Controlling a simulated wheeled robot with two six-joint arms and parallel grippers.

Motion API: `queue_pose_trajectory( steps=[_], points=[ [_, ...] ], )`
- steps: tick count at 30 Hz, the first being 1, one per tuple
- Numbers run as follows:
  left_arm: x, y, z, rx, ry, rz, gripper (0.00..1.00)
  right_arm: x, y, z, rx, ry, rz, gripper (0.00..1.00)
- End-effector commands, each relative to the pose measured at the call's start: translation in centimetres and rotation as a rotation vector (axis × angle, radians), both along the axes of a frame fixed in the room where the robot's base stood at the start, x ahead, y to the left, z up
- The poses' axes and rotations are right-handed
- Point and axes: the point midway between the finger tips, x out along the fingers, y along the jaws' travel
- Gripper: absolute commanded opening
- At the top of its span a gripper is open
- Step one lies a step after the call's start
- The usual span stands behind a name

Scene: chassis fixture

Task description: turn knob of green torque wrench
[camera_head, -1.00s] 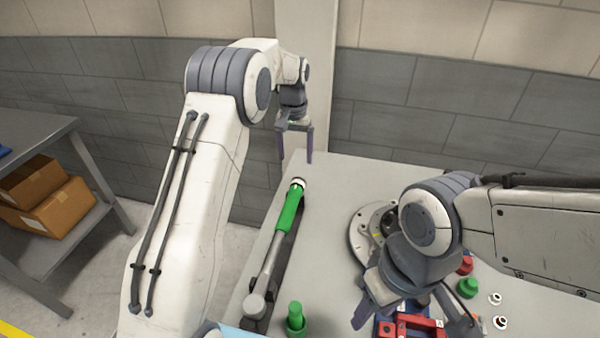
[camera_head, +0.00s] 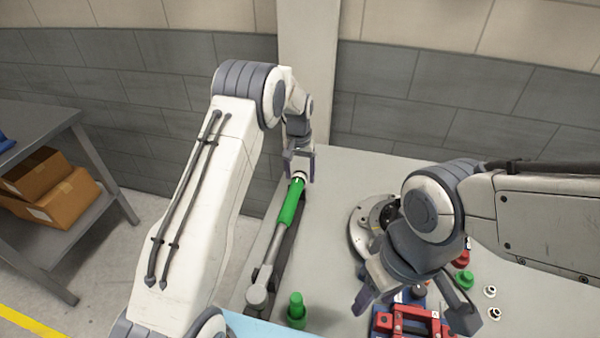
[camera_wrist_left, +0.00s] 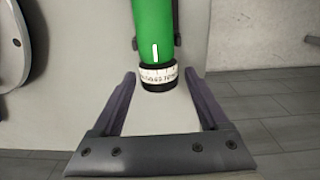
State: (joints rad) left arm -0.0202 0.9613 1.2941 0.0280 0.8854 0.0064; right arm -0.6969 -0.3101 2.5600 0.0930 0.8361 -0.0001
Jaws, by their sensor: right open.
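The green torque wrench (camera_head: 290,205) lies along the left edge of the table, its knob end at the far side and its head towards me. In the left wrist view the green handle (camera_wrist_left: 154,30) ends in a white scale ring and black knob (camera_wrist_left: 158,78). My left gripper (camera_head: 301,174) is at the knob end in the head view. In the wrist view its open fingers (camera_wrist_left: 160,85) stand on either side of the knob, with a gap to each side. My right gripper (camera_head: 405,318) is open and empty above the red and blue fixture.
A round metal part (camera_head: 361,235) lies beside my right arm. A green socket-like piece (camera_head: 297,308) stands near the wrench head. A red clamp-like part (camera_head: 415,321), green and red caps and small rings lie at the right. A shelf with cardboard boxes (camera_head: 60,200) stands at the left.

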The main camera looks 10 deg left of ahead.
Motion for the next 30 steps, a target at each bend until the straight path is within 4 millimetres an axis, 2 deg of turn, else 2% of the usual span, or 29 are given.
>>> queue_pose_trajectory(
  steps=[1, 5, 6, 17, 23, 30],
  points=[
    [0.0, 0.0, 0.0, 0.000, 0.000, 0.000, 0.54, 0.0, 0.0, 0.0, 0.000, 0.000, 0.000, 0.50],
    [0.0, 0.0, 0.0, 0.000, 0.000, 0.000, 0.04, 0.0, 0.0, 0.0, 0.000, 0.000, 0.000, 0.50],
    [0.0, 0.0, 0.0, 0.000, 0.000, 0.000, 0.00, 0.0, 0.0, 0.0, 0.000, 0.000, 0.000, 0.50],
    [0.0, 0.2, -0.1, -0.068, 0.000, 0.002, 0.00, 0.0, 0.0, -0.4, 0.000, 0.000, 0.000, 0.50],
    [0.1, 0.5, -0.3, -0.202, -0.001, 0.005, 0.00, 0.0, 0.0, -1.3, 0.000, 0.000, 0.000, 0.50],
    [0.1, 0.8, -0.6, -0.424, -0.005, 0.005, 0.00, 0.0, 0.0, -3.4, 0.000, 0.000, 0.000, 0.50]
  ],
)
